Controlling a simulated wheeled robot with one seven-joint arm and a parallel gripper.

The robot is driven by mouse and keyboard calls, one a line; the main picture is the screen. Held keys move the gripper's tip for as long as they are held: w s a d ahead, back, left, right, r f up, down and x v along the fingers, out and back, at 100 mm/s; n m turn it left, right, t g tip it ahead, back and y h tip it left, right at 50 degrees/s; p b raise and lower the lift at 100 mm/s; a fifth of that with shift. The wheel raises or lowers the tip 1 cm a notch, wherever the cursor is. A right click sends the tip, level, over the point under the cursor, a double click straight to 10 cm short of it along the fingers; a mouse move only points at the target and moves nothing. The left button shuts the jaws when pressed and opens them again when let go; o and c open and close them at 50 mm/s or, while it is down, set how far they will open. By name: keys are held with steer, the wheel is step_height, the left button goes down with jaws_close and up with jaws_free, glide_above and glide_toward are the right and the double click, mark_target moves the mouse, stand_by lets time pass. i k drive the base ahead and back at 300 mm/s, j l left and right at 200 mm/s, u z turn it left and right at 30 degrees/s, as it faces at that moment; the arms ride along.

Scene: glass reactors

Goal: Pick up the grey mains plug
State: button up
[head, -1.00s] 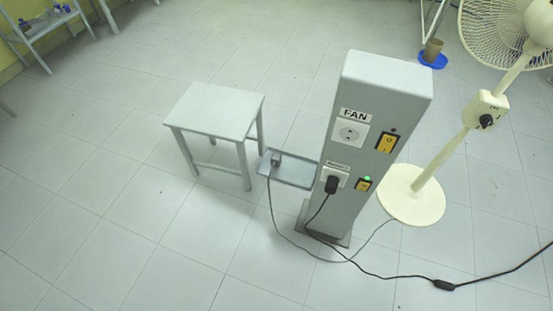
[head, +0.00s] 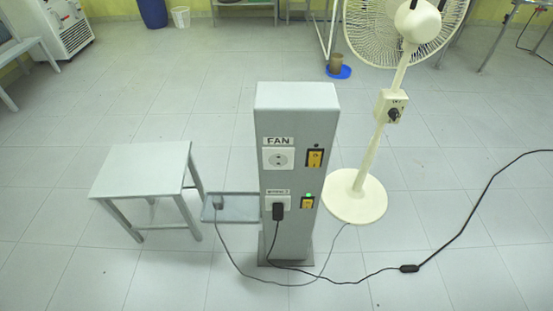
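The grey mains plug (head: 219,201) rests on a small grey tray (head: 240,213) fixed to the left side of a grey socket pillar (head: 298,110). A grey cord runs from the plug down to the floor and toward the fan base. The pillar's upper socket (head: 278,159), labelled FAN, is empty. My gripper is not in view.
A grey stool (head: 145,170) stands left of the tray, close to it. A cream pedestal fan (head: 356,197) stands right of the pillar. A black cable with an inline block (head: 409,268) crosses the floor at right. The front floor is mostly clear.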

mark_target(218, 202)
steer(key=i+j+u, duration=0.4)
steer(key=i+u, duration=0.35)
steer(key=i, duration=0.15)
steer(key=i+j+u, duration=0.1)
steer(key=i+u, duration=0.3)
steer(key=i, duration=0.05)
